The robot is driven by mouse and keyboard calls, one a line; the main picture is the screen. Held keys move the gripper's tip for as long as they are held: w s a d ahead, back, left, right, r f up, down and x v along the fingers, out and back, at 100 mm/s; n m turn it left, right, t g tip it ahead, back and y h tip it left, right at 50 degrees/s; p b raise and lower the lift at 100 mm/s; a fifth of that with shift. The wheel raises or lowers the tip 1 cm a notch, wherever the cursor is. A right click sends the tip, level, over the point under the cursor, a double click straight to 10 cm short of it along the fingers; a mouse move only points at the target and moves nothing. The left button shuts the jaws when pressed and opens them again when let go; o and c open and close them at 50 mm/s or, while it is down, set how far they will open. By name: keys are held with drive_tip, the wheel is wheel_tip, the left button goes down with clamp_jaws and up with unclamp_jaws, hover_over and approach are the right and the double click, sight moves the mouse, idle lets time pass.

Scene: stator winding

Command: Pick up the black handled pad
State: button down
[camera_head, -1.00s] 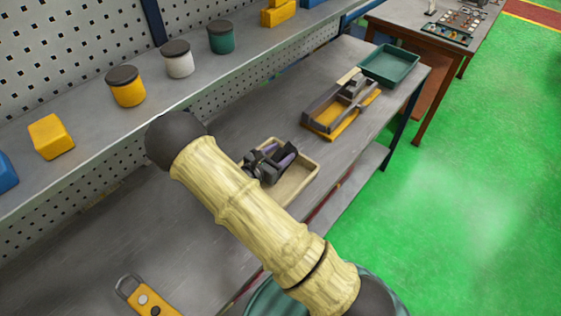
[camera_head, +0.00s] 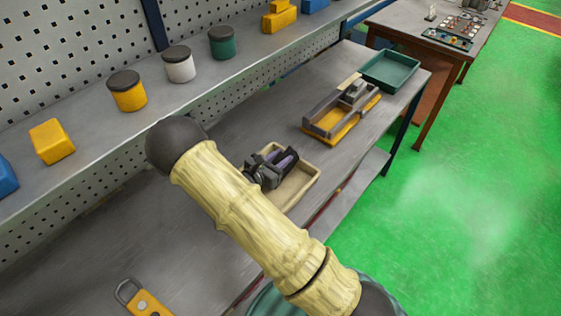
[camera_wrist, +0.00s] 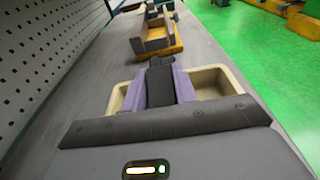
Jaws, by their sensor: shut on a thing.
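My gripper (camera_head: 275,165) is over the beige tray (camera_head: 307,190), near the middle of the bench. In the wrist view its two purple-padded fingers (camera_wrist: 161,86) are shut on a black piece, the black handled pad (camera_wrist: 160,70), held between them. The pad's lower part is hidden by the fingers and the gripper body. The beige tray also shows in the wrist view (camera_wrist: 238,85) on both sides of the fingers. I cannot tell whether the pad touches the tray floor.
A yellow tray (camera_head: 318,130) with grey parts stands farther along the bench, with a green tray (camera_head: 398,72) behind it. Yellow, white and green jars stand on the shelf at left. A yellow tool (camera_head: 146,303) lies at the near end.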

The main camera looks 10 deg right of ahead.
wheel_tip(320, 180, up, 10)
drive_tip(key=shift+f+b, duration=0.1)
drive_tip(key=shift+b, duration=0.55)
idle(0.4)
